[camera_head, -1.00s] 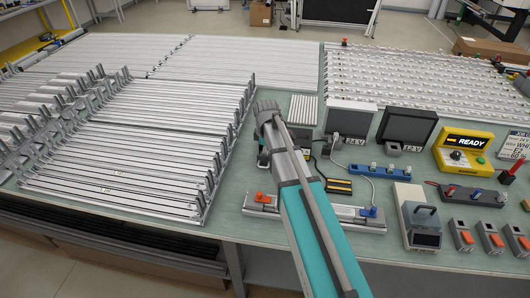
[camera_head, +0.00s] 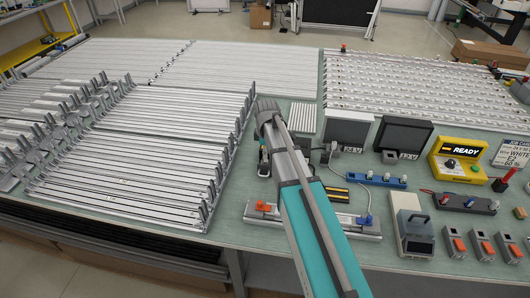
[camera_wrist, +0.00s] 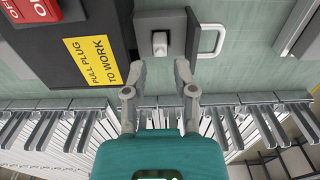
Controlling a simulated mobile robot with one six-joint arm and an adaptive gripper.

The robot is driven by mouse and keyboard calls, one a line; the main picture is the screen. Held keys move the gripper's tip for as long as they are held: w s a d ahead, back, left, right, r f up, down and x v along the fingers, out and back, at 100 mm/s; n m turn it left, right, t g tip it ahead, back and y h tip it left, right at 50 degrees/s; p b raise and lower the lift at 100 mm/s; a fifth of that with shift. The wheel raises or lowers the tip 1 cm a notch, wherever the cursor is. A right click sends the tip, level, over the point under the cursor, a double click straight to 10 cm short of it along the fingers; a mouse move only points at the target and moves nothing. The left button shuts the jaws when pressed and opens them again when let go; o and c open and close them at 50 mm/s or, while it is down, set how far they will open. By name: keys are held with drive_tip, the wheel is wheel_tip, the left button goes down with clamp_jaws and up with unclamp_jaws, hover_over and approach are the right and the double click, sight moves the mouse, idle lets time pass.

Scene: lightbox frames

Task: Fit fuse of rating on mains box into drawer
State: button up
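In the wrist view, a black box (camera_wrist: 85,60) carries a red ON/OFF switch (camera_wrist: 35,8) and a yellow "PULL PLUG TO WORK" label (camera_wrist: 91,61). Beside it, a white plug-like piece (camera_wrist: 159,43) sits in a dark grey housing (camera_wrist: 176,22). A pale handle-shaped loop (camera_wrist: 219,40) is to its right. My gripper (camera_wrist: 160,66) is open and empty, its fingertips just short of the white piece, one on each side. In the head view my arm hides most of the gripper. I cannot make out a fuse, a rating or a drawer for certain.
Metal rail racks (camera_head: 140,150) fill the left of the bench. Boxes marked 24 V (camera_head: 346,130) and 12 V (camera_head: 403,136), a yellow READY unit (camera_head: 457,157), a blue strip (camera_head: 376,180) and a grey meter-like device (camera_head: 412,224) stand at right. A rail assembly (camera_head: 350,224) lies near the front edge.

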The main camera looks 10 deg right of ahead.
wheel_tip(320, 180, up, 8)
drive_tip(key=p, duration=0.7)
drive_tip(key=shift+f, duration=0.2)
drive_tip(key=shift+s, duration=0.15)
idle(0.4)
drive_tip(key=s+m, duration=1.3)
drive_tip(key=s, duration=0.6)
drive_tip(key=shift+a+m, duration=0.2)
drive_tip(key=shift+m, duration=0.1)
drive_tip(key=shift+f, duration=0.15)
idle(0.6)
